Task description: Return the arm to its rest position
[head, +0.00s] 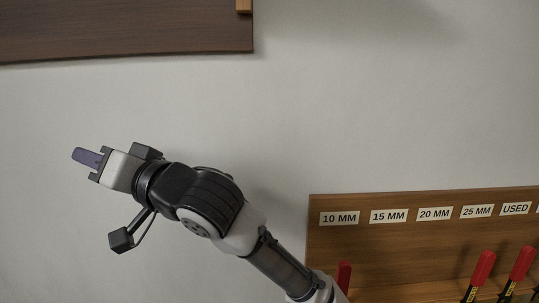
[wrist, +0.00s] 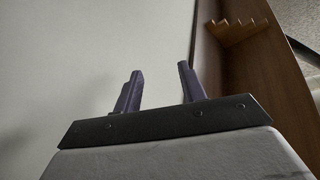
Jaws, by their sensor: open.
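My gripper (head: 88,157) is at the left in the head view, at the end of my raised arm, pointing left in front of the pale wall. In the wrist view my gripper (wrist: 158,82) shows two purple fingers standing apart with nothing between them. In the head view the fingers overlap, so the gap is hidden there. My arm reaches up from the lower middle of the head view.
A wooden rack (head: 420,245) with labels from 10 MM to USED stands at the lower right. Red-handled tools (head: 481,268) stand at it, one partly behind my arm. A dark wooden panel (head: 125,28) is at upper left. A wooden shelf (wrist: 240,75) with notches shows right in the wrist view.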

